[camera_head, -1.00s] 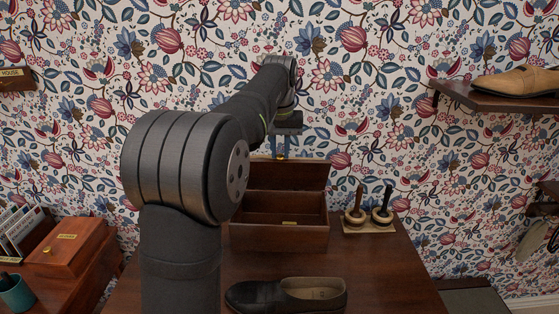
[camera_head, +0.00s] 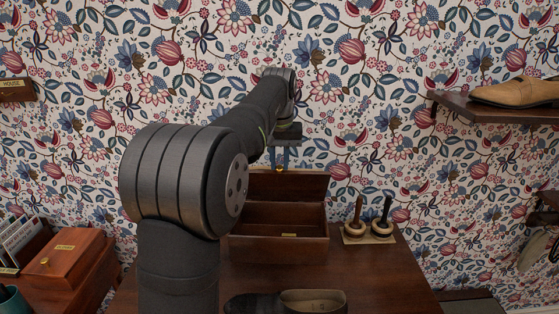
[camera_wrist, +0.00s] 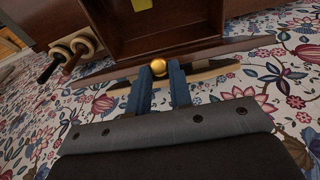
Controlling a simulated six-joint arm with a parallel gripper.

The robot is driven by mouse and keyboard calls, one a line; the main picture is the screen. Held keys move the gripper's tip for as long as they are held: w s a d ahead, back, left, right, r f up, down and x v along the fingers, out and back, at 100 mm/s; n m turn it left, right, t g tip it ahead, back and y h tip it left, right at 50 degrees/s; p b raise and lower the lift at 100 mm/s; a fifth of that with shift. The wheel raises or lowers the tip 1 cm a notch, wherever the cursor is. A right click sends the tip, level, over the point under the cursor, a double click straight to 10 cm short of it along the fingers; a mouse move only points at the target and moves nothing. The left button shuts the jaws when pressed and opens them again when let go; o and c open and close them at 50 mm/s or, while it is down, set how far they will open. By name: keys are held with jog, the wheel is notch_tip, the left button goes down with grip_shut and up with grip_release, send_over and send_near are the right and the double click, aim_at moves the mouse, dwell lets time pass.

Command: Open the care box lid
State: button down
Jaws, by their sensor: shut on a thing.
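The care box (camera_head: 285,250) is a dark brown wooden box on the table, with a small brass plate on its front. Its lid (camera_head: 305,187) stands raised at the back, roughly upright, and the inside shows. My gripper (camera_head: 280,160) is above the lid's upper edge, its blue fingers shut on a round brass knob (camera_head: 279,169). The wrist view shows the knob (camera_wrist: 158,67) between the fingertips, with the lid (camera_wrist: 215,50) seen nearly edge-on and the open box (camera_wrist: 165,30) beyond. My arm covers part of the box's left side in the head view.
A dark shoe (camera_head: 290,302) lies in front. A closed reddish box (camera_head: 66,257) stands on the left cabinet. A shelf (camera_head: 490,112) with a tan shoe is upper right. The patterned wall is close behind.

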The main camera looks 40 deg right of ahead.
jog(key=shift+r, duration=0.1)
jog(key=c, duration=1.3)
grip_release()
notch_tip(320, 180, up, 17)
jog(key=s+a, duration=0.1)
jog(key=shift+s+a, duration=0.3)
jog(key=shift+a, duration=0.1)
jog(key=f, duration=0.5)
jog(key=w+d+f, duration=0.1)
jog(key=f, duration=1.1)
jog(key=shift+w+d+f, duration=0.1)
jog(key=shift+w+d, duration=0.2)
jog(key=shift+d, duration=0.05)
